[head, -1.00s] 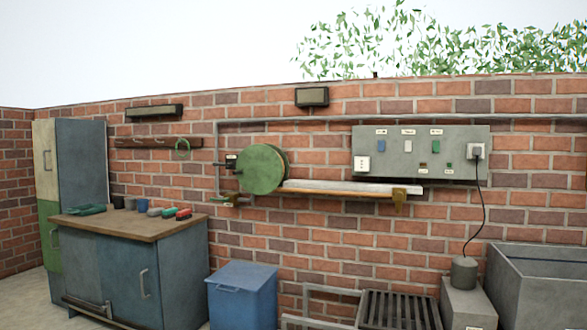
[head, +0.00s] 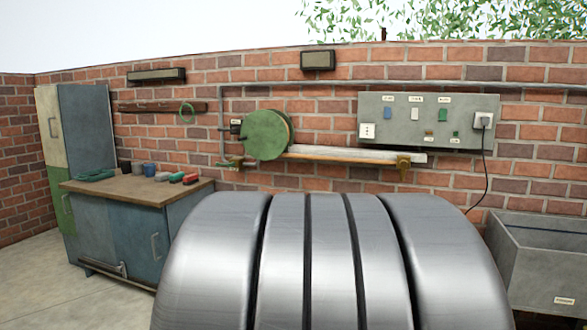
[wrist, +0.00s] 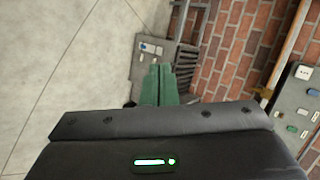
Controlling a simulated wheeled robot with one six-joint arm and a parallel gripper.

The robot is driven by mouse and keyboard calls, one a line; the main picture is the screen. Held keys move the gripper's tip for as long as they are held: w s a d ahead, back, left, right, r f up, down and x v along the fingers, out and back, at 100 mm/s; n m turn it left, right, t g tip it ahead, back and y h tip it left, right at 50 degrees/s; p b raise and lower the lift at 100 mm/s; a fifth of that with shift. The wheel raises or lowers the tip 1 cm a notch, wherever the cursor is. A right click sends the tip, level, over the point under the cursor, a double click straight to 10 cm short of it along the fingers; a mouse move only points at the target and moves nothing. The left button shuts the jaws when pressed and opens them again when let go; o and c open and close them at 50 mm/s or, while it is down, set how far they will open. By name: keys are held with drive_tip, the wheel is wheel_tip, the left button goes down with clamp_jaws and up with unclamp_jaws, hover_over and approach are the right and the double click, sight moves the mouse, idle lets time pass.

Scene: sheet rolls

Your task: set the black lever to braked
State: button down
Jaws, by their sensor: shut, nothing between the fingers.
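A small black part (head: 236,127), which looks like the black lever, sits on the wall at the left edge of the round green roll end (head: 267,135) in the head view. It is too small to tell which way it is set. A pale sheet roll (head: 355,154) extends to the right of the green disc along a wooden bar. In the wrist view my gripper (wrist: 158,68) has its two green fingers together, with nothing between them. It points at the floor and a grey box by the wall, apart from the lever. The lever is not visible in the wrist view.
A grey switch panel (head: 428,121) with a plugged-in cord hangs right of the roll. A workbench (head: 135,190) with small items stands at left, a grey trough (head: 540,265) at right. My own grey arm part hides the lower middle. Floor at left is clear.

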drive_tip(key=w+d+r+m+t+h+p, duration=0.2)
drive_tip(key=w+d+r+m+h+p, duration=0.1)
drive_tip(key=r+m, duration=0.7)
drive_tip(key=w+d+r+m+t+h+p, duration=0.3)
drive_tip(key=w+d+r+m+h, duration=0.2)
drive_tip(key=m, duration=1.1)
drive_tip(key=w+r+h, duration=0.3)
drive_tip(key=w+r, duration=0.2)
drive_tip(key=r, duration=0.1)
drive_tip(key=shift+r, duration=0.3)
drive_tip(key=shift+d, duration=0.1)
